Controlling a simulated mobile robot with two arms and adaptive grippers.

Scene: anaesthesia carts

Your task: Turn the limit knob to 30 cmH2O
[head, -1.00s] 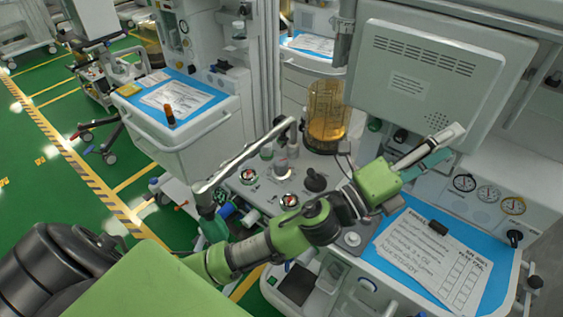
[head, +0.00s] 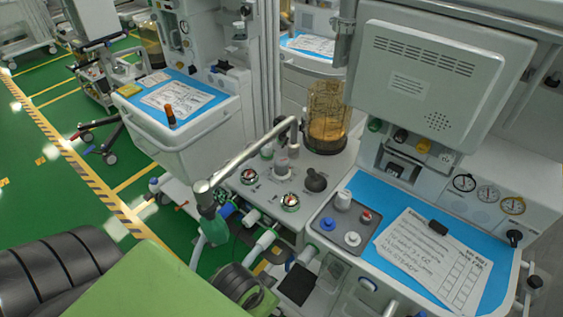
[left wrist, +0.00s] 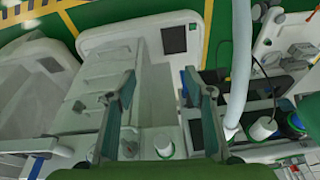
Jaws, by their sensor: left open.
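A dark knob (head: 316,180) stands on the grey anaesthesia machine top, right of two small round gauges or dials. A grey tray panel (head: 342,225) beside it carries a white knob (head: 343,199), a blue knob (head: 327,223) and a red-topped knob (head: 365,216). No scale or number is readable, so I cannot tell which is the limit knob. My left gripper (left wrist: 158,73) is open in the left wrist view, nothing between its fingers, above a white cart-like body. My right gripper is not in view.
A bent metal tube (head: 245,152) arches over the machine top left of the dark knob. An amber canister (head: 326,118) and a large screen housing (head: 430,75) stand behind. A clipboard sheet (head: 430,258) lies on the blue mat at right. A pale hose (left wrist: 241,60) hangs right of my fingers.

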